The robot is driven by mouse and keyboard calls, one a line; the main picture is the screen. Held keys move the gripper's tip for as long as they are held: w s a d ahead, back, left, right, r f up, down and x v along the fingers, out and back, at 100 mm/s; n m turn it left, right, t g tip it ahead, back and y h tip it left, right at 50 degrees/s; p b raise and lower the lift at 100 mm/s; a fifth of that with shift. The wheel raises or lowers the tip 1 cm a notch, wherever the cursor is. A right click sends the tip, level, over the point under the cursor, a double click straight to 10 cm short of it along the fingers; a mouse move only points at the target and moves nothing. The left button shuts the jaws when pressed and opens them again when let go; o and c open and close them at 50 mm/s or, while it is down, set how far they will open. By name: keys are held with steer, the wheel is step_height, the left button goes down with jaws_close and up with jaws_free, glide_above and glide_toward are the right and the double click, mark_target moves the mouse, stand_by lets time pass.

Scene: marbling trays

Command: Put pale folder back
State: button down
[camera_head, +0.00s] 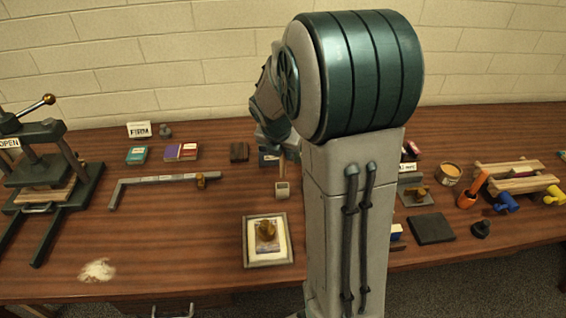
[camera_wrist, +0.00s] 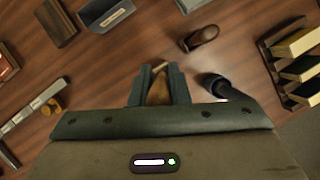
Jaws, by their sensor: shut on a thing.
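My gripper (camera_wrist: 159,80) points down over the table and is shut on a tan, tapering piece (camera_wrist: 158,92). I take this to be the pale folder, seen nearly end-on between the dark fingers. In the head view a tan upright strip (camera_head: 282,168) shows below my arm, just above a small grey block (camera_head: 282,191) with a pale face. I cannot tell whether strip and block touch. My arm hides part of this area.
A grey labelled box (camera_wrist: 108,14) and a brown block (camera_wrist: 56,22) lie left of my gripper. A dark brown rounded piece (camera_wrist: 200,38) and a dark cylinder (camera_wrist: 214,84) are close on the right. A framed tray (camera_head: 285,258) stands in front.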

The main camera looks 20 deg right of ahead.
mark_target(283, 164)
steer(key=shift+f, duration=2.05)
steer(key=shift+f, duration=0.35)
steer(key=c, duration=1.4)
jaws_free()
